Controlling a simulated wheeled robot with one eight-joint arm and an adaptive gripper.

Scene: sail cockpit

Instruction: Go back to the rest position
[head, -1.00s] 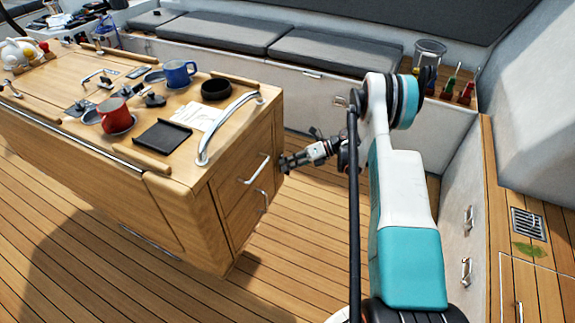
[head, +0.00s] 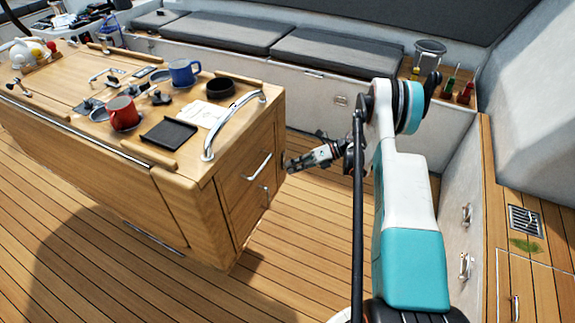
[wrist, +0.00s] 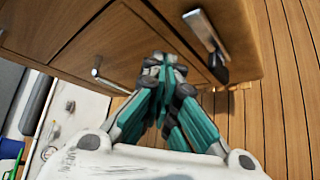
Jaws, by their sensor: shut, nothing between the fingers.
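My gripper (head: 292,164) is extended toward the wooden cockpit table (head: 192,205), at the right end of it, close to the drawer fronts. In the wrist view my gripper (wrist: 165,68) is shut, its teal fingers together and empty. The drawer handles (wrist: 205,32) show ahead of it, one at upper right and one at left. In the head view the upper drawer handle (head: 258,166) is just left of my gripper. The drawers look closed. I cannot tell whether the fingertips touch the wood.
On the table top stand a red mug (head: 123,113), a blue mug (head: 184,72), a black tray (head: 169,132) and a black bowl (head: 220,88). A metal grab rail (head: 228,122) rises at its end. A cushioned bench (head: 336,52) runs behind. The deck in front is clear.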

